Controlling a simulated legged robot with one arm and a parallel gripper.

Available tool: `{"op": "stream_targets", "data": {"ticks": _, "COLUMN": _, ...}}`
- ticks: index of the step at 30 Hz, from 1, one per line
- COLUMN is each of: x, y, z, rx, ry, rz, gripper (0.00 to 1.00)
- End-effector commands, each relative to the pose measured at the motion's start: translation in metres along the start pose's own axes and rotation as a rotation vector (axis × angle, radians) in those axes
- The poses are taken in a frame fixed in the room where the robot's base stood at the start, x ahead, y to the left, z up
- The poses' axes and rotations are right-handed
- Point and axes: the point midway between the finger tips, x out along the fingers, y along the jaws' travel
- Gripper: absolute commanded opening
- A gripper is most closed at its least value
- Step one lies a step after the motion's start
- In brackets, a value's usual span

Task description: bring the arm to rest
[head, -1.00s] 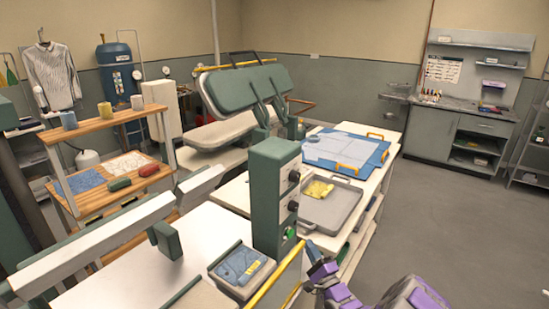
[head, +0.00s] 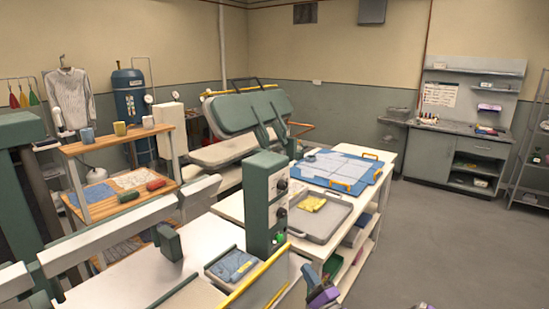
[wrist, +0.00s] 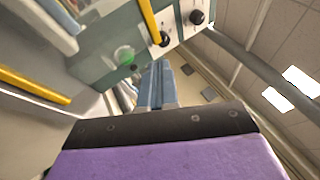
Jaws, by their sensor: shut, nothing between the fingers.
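My gripper (head: 318,281) shows at the bottom edge of the head view, just right of the green control box (head: 266,200). Its purple and grey parts are partly cut off by the frame. In the wrist view, the purple gripper body with a dark edge fills the bottom, and the blue-grey fingers (wrist: 160,75) reach up from it, closed together and empty. Beyond the fingertips, the control box's green button (wrist: 124,56) and dark knobs are close, with a gap I cannot judge. Most of my arm is out of view.
A yellow bar (head: 255,274) runs beside the control box, left of my gripper. A white worktable (head: 385,163) bears a grey tray (head: 335,222) and a blue board (head: 372,176). A large pressing machine (head: 240,115) stands behind. Grey floor (head: 450,245) lies open on the right.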

Motion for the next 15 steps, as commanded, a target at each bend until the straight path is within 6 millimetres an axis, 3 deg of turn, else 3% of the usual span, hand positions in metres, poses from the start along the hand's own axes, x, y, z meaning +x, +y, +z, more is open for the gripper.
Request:
{"op": "stream_targets", "data": {"ticks": 8, "x": 0.027, "y": -0.033, "z": 0.070, "rx": 0.080, "ry": -0.196, "rz": -0.003, "gripper": 0.00}}
{"op": "stream_targets", "data": {"ticks": 11, "x": 0.035, "y": -0.049, "z": 0.108, "rx": 0.116, "ry": -0.300, "rz": 0.007, "gripper": 0.00}}
{"op": "stream_targets", "data": {"ticks": 15, "x": 0.039, "y": -0.079, "z": 0.182, "rx": 0.170, "ry": -0.508, "rz": 0.051, "gripper": 0.00}}
